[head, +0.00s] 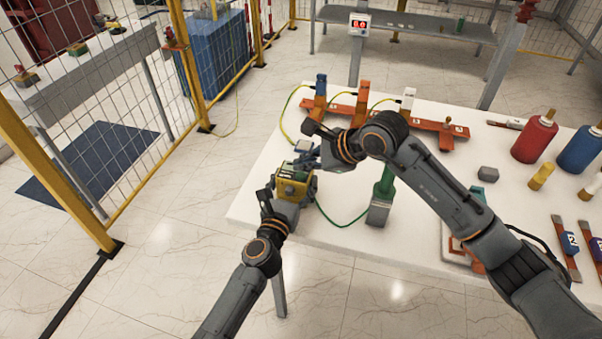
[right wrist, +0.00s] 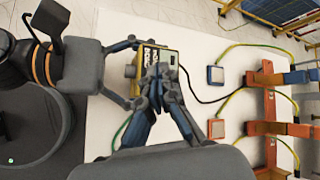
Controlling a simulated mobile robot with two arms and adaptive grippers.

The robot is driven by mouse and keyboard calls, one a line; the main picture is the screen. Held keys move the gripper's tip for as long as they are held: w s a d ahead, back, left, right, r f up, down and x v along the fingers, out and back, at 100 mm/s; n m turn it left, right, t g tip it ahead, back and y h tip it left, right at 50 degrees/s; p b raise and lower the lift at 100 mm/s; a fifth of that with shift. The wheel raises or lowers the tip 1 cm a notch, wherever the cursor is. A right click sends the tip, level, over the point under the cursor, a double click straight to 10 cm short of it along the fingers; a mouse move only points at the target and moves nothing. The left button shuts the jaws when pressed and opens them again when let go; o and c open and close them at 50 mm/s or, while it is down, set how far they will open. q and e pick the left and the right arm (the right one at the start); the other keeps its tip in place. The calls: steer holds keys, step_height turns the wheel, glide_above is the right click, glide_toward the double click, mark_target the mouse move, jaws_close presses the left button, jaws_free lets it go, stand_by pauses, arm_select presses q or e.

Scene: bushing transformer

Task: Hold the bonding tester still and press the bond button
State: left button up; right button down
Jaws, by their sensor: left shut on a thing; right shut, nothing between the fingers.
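The bonding tester (head: 291,187), a small yellow and dark box, is at the left edge of the white table. My left gripper (head: 282,206) is shut on it from the near side. In the right wrist view the tester (right wrist: 173,64) shows its yellow edge and dark face with lettering, partly hidden by my fingers. My right gripper (head: 306,157) is shut and empty; in the right wrist view its fingertips (right wrist: 158,76) are over the tester's face. I cannot tell whether they touch it. The bond button is not discernible, perhaps hidden behind the fingers.
An orange rail (head: 440,128) with upright posts stands behind. A green post (head: 383,190) on a grey base is to the right. Red (head: 533,138) and blue bottles stand farther right.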

mark_target(304, 176)
steer(key=shift+f, duration=0.1)
steer(key=shift+f, duration=0.35)
steer(key=shift+f, duration=0.45)
stand_by(0.9)
steer(key=shift+r, duration=0.9)
steer(key=shift+r, duration=2.5)
arm_select(q)
steer(key=o, duration=1.7)
steer(key=shift+c, duration=0.2)
